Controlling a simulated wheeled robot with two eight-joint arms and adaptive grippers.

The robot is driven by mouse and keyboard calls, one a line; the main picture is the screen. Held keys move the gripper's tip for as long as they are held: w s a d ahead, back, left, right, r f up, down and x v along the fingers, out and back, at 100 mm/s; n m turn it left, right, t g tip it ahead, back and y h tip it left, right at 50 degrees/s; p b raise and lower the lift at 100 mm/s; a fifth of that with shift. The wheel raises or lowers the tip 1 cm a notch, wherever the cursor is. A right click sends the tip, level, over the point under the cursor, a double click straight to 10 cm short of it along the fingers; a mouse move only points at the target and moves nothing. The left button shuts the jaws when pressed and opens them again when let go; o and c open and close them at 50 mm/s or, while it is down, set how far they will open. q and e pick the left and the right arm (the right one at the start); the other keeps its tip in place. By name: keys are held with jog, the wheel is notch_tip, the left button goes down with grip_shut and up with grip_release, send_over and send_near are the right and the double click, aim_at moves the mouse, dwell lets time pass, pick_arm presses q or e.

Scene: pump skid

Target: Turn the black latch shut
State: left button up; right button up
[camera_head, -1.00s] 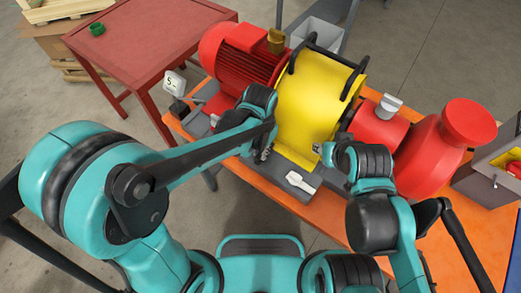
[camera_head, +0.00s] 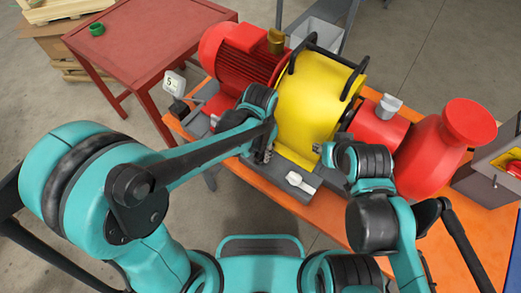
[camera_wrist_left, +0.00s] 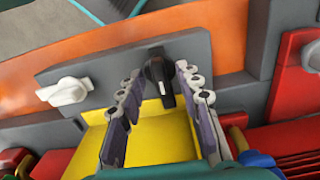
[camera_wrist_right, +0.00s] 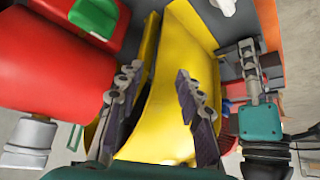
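The black latch (camera_wrist_left: 158,76) sits on a grey plate in the left wrist view, with a small white mark on its near end. It is hidden in the head view. My left gripper (camera_wrist_left: 156,82) is open, with one finger on each side of the latch; the right-hand finger is close to it, and contact is unclear. The left gripper (camera_head: 265,152) shows small in front of the yellow guard in the head view. My right gripper (camera_wrist_right: 155,92) is open and empty, over the yellow guard (camera_wrist_right: 176,72).
A white latch (camera_wrist_left: 66,91) is on the same grey plate; it also shows in the head view (camera_head: 300,182). The red motor (camera_head: 240,55) and red pump (camera_head: 440,150) flank the yellow guard. A red table (camera_head: 150,45) stands behind at left.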

aim_at(261, 153)
pick_arm(q)
notch_tip(261, 153, up, 12)
dwell(0.5)
dwell(0.5)
